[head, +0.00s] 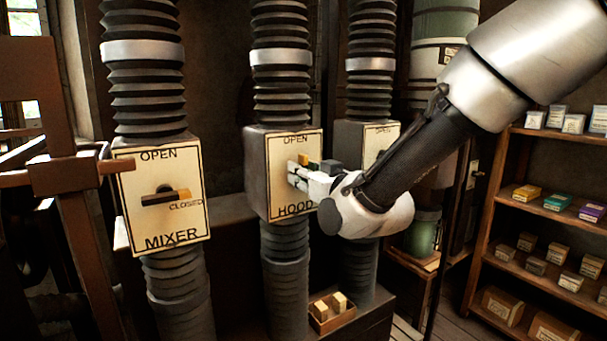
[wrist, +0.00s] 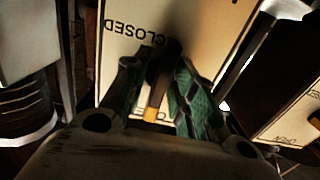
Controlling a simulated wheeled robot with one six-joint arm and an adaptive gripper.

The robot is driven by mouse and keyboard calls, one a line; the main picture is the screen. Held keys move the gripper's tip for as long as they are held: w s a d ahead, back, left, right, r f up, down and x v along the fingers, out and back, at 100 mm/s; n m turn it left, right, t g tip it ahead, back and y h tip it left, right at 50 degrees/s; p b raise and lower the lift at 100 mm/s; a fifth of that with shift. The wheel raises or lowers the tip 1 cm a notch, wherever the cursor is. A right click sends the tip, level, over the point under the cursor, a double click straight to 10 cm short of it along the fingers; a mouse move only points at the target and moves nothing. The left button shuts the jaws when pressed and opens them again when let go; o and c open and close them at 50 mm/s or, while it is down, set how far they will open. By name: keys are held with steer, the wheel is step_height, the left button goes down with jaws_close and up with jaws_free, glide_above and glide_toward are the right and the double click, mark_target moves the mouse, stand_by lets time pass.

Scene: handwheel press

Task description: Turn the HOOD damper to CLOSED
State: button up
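The HOOD damper box (head: 262,180) is in the middle of the head view, with OPEN at the top of its cream plate. Its dark lever (wrist: 161,72) has a yellow tip (head: 305,158) pointing up toward OPEN. CLOSED shows upside down in the wrist view, clear of the lever. My gripper (head: 312,172) is at the plate from the right and hides part of it. In the wrist view my gripper's green-padded fingers (wrist: 158,88) stand on either side of the lever. A gap shows beside the left finger; the right finger is very close, and contact is unclear.
The MIXER damper box (head: 160,200) stands to the left, its lever pointing toward CLOSED. Another damper box (head: 352,145) is close on the right, partly behind my arm. A shelf of small boxes (head: 545,200) is at the far right. A small wooden crate (head: 335,315) sits below.

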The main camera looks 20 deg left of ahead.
steer(key=shift+m, duration=0.4)
steer(key=m, duration=0.4)
steer(key=shift+m, duration=0.3)
steer(key=m, duration=0.9)
steer(key=shift+m, duration=1.8)
steer(key=shift+f, duration=0.1)
steer(key=o, duration=0.7)
steer(key=shift+c, duration=0.2)
